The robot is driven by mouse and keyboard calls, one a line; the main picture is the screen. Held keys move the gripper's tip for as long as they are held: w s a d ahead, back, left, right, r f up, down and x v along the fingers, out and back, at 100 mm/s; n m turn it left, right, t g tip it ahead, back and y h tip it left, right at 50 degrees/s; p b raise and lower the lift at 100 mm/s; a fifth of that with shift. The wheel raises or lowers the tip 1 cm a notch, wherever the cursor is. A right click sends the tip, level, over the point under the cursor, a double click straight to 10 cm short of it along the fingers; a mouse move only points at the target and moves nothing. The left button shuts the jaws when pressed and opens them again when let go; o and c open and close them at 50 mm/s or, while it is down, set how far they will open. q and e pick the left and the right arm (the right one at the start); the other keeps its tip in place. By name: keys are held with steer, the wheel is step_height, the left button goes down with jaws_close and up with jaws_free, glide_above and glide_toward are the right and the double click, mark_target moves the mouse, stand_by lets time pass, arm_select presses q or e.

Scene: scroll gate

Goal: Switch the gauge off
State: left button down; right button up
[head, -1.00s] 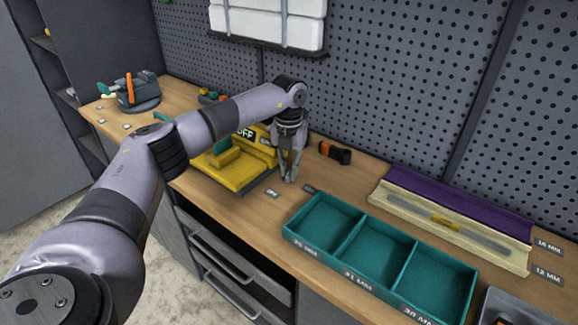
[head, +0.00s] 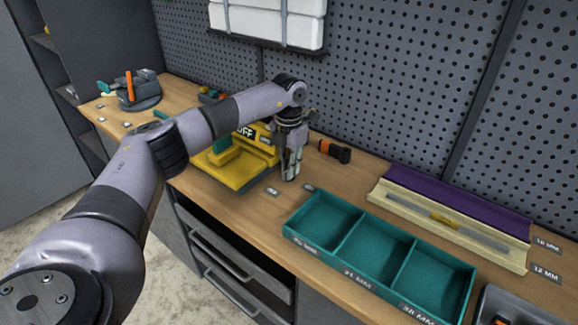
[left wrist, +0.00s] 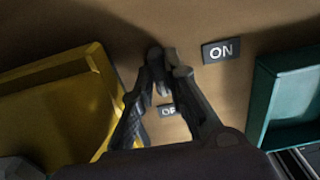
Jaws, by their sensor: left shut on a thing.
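A yellow device (head: 232,175) with a green block on top stands on the bench; its upright part reads OFF (head: 245,132). I take it for the gauge. My left gripper (head: 290,174) is just right of it, pointing down, low over the bench. In the left wrist view its fingertips (left wrist: 163,62) are drawn together, shut on a small part that they mostly hide. A flat ON label (left wrist: 221,50) lies right of the fingertips, and a partly hidden OFF label (left wrist: 168,110) shows between the fingers. The yellow body also shows at left (left wrist: 55,115). My right gripper is not in view.
A green tray (head: 398,236) with three compartments stands to the right. An orange and black tool (head: 334,151) lies behind the gripper. A cream holder (head: 450,236) lies at the right, and a dark fixture (head: 137,95) stands far left. The pegboard wall bounds the back.

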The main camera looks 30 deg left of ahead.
arm_select(q)
steer(key=c, duration=1.6)
jaws_free()
step_height(320, 180, up, 12)
